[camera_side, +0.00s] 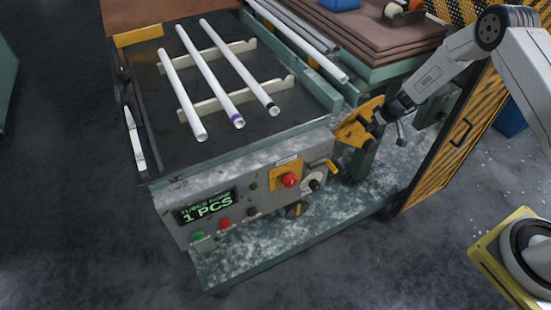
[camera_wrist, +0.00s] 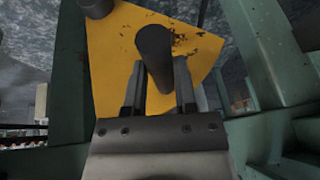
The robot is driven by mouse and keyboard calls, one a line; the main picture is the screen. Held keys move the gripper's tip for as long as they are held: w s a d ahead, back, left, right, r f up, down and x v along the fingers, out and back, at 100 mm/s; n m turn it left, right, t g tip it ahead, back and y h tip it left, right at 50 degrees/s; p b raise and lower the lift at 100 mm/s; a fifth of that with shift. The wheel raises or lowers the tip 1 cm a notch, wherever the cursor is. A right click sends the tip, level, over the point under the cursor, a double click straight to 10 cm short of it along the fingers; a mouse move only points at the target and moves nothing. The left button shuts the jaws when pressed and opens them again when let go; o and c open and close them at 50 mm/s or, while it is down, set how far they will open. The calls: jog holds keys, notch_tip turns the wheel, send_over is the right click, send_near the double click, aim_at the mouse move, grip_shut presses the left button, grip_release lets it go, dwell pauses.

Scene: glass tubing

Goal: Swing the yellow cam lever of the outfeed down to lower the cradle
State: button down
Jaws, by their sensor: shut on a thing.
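The yellow cam lever (camera_side: 357,124) is at the right end of the outfeed, beside the control panel. Its worn yellow plate (camera_wrist: 112,60) fills the upper middle of the wrist view. My gripper (camera_side: 381,116) is at the lever's right side. In the wrist view my gripper (camera_wrist: 157,80) has its fingers on both sides of the lever's dark round handle (camera_wrist: 154,48), shut on it. Two pale cradle rails (camera_side: 255,92) cross the outfeed bed. Three white tubes (camera_side: 228,78) lie across them, one with a purple band and one with a black end band.
The control panel (camera_side: 235,205) has a display reading 1 PCS, a red button (camera_side: 289,180) and several other controls. A yellow-black striped guard (camera_side: 455,150) stands right of the lever, close to my arm.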

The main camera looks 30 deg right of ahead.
jog(key=d+r+y, duration=0.2)
jog(key=d, duration=0.8)
jog(key=shift+r, duration=0.15)
jog(key=shift+d+m, duration=0.15)
jog(key=shift+m, duration=0.15)
jog(key=shift+c, duration=2)
grip_release()
jog(key=v, duration=0.7)
jog(key=shift+s+r, duration=0.2)
jog(key=shift+r, duration=0.1)
